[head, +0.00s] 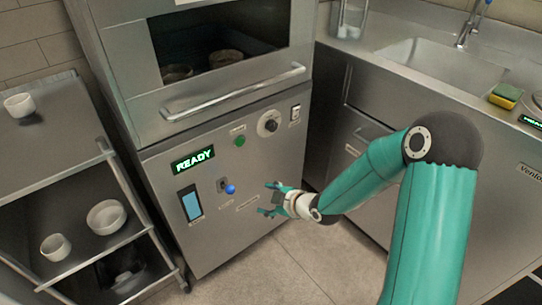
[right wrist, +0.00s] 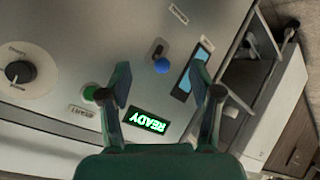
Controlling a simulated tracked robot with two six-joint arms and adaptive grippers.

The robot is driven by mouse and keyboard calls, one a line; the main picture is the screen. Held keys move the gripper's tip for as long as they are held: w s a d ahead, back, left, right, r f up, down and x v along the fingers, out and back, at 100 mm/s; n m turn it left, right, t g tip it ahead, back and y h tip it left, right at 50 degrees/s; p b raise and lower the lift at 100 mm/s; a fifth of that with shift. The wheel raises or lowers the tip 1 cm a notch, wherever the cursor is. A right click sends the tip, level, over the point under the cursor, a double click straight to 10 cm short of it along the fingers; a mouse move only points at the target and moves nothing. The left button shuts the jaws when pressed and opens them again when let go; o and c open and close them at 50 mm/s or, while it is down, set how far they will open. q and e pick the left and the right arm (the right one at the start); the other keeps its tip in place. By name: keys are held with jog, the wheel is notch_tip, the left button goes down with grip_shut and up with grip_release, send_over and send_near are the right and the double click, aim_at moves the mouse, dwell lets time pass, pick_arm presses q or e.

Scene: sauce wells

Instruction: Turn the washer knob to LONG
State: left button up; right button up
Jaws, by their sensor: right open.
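The washer knob (head: 268,124) is a dark knob on a round white dial, high on the steel front panel below the oven-like door. In the right wrist view the knob (right wrist: 19,72) is at the left edge, outside the fingers; its dial lettering is too small to read. My right gripper (head: 267,199) is open and empty in front of the panel, lower than the knob and apart from it. In the right wrist view the gripper's fingers (right wrist: 161,86) are spread wide. My left gripper is not in view.
A blue-tipped lever (head: 230,189), a green button (head: 239,141), a READY display (head: 193,159) and a switch (head: 295,113) share the panel. A door handle (head: 235,92) juts out above. A shelf rack (head: 117,170) stands left; a sink counter (head: 400,58) is right.

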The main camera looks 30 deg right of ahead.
jog(key=w+d+r+n+t+h+b, duration=0.2)
jog(key=d+r+n+t+b, duration=0.15)
jog(key=d+n+b, duration=0.55)
jog(key=n+t+b, duration=0.4)
jog(key=n+b, duration=0.2)
jog(key=b, duration=0.2)
send_near(274, 128)
jog(key=w+b, duration=0.1)
jog(key=w, duration=0.8)
jog(key=shift+w+r, duration=0.1)
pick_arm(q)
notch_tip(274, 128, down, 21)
